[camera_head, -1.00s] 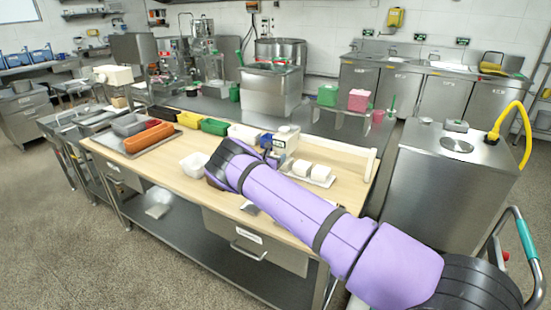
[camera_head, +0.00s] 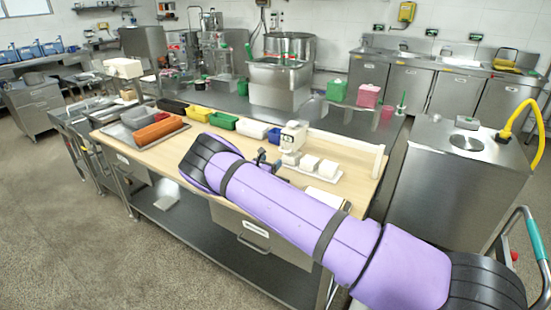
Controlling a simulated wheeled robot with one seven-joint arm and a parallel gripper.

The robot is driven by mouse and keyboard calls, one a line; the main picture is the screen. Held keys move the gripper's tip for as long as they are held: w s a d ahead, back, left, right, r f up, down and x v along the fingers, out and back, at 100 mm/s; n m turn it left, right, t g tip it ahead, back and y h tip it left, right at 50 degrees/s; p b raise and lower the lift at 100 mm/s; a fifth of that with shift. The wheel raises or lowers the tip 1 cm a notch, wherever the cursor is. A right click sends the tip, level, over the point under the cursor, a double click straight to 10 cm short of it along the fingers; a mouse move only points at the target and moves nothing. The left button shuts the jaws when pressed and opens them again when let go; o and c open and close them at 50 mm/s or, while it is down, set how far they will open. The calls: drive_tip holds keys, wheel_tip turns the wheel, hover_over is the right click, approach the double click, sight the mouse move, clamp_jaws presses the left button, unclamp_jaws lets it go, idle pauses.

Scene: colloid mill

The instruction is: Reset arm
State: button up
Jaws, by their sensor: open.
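My purple arm (camera_head: 290,210) reaches from the lower right across the wooden worktable (camera_head: 165,155), with its black elbow end over the table's front edge. My gripper (camera_head: 268,160) shows only in small part past the arm, low over the table. It is open, and nothing shows between its jaws. It is just left of a small white machine (camera_head: 294,134) and a white tray (camera_head: 304,174) with white blocks (camera_head: 310,162) on it. The arm hides part of the wrist and the table front.
Orange (camera_head: 158,131), yellow (camera_head: 195,113) and green (camera_head: 222,121) bins line the table's back left. A white board (camera_head: 376,162) stands upright at the right end. A steel cabinet (camera_head: 440,190) with a yellow hose stands to the right. The floor at left is clear.

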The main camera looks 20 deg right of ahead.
drive_tip(key=shift+s+a, duration=0.3)
drive_tip(key=shift+a, duration=0.1)
drive_tip(key=s+d+r+m+g, duration=0.3)
drive_tip(key=s+d+r+m, duration=0.15)
drive_tip(key=r, duration=0.25)
drive_tip(key=s+d+r+m+g, duration=0.3)
drive_tip(key=r+m+g, duration=0.15)
drive_tip(key=r, duration=0.35)
drive_tip(key=s+d+r+m+g+y, duration=0.2)
drive_tip(key=s+r+m+y, duration=0.5)
drive_tip(key=s+r, duration=0.7)
drive_tip(key=s+a+r+m+y, duration=0.1)
drive_tip(key=s+r+m, duration=0.1)
drive_tip(key=s+r, duration=0.3)
drive_tip(key=s+a+r+m+t+y, duration=0.1)
drive_tip(key=s+r+m+y, duration=0.1)
drive_tip(key=s, duration=0.6)
drive_tip(key=s+a+r+m+y, duration=0.1)
drive_tip(key=s+r+m, duration=0.1)
drive_tip(key=s+r, duration=0.3)
drive_tip(key=s+a+m+t+y, duration=0.1)
drive_tip(key=s+a, duration=0.2)
drive_tip(key=s, duration=0.6)
drive_tip(key=s+a+m+t+y, duration=0.1)
drive_tip(key=s+a+m+y, duration=0.1)
drive_tip(key=s, duration=0.7)
drive_tip(key=shift+a+m+t, duration=0.3)
drive_tip(key=shift+a+t, duration=0.05)
drive_tip(key=shift+a, duration=0.3)
